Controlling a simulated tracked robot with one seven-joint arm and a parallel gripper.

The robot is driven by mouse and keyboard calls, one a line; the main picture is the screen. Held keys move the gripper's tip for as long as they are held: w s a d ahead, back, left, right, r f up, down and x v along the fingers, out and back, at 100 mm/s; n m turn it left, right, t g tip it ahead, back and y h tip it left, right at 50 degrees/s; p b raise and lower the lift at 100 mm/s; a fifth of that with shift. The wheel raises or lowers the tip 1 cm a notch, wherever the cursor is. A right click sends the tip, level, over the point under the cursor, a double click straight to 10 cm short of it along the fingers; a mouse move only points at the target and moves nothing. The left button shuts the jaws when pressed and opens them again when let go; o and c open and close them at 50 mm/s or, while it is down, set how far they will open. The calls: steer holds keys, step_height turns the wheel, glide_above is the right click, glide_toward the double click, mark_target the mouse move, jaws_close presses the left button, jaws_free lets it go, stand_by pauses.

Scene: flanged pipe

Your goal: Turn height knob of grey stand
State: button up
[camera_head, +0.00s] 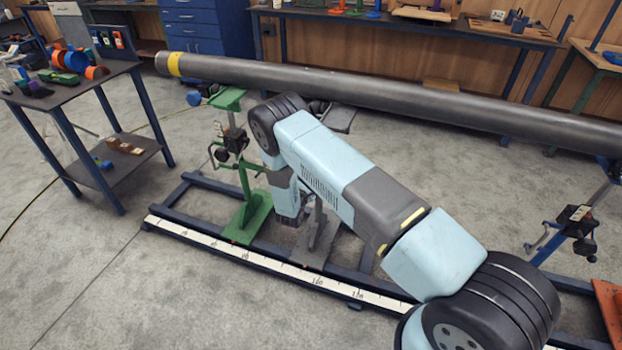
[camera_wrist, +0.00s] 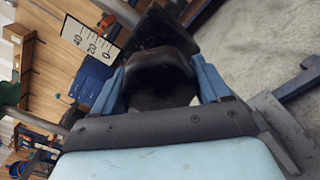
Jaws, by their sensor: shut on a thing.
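The grey stand stands behind my arm in the head view; its grey foot (camera_head: 318,240) and part of its grey top (camera_head: 341,120) show, and my arm hides most of its middle. In the wrist view a black knob (camera_wrist: 160,68) sits between the two blue fingers of my gripper (camera_wrist: 162,88), which are shut on it. A white scale plate (camera_wrist: 92,42) marked 40, 20, 0 is beside the knob. In the head view the fingers and knob cannot be made out behind my wrist.
A long grey pipe (camera_head: 400,92) with a yellow band runs across above the stands. A green stand (camera_head: 245,205) is just left of my wrist. A floor rail with a white ruler (camera_head: 250,256) lies in front. A side table (camera_head: 75,95) with tools is at left.

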steer(key=shift+m, duration=0.6)
steer(key=shift+s+d+f, duration=0.1)
steer(key=o, duration=1)
steer(key=v, duration=1.3)
steer(key=shift+s+a, duration=0.2)
steer(key=shift+s, duration=0.15)
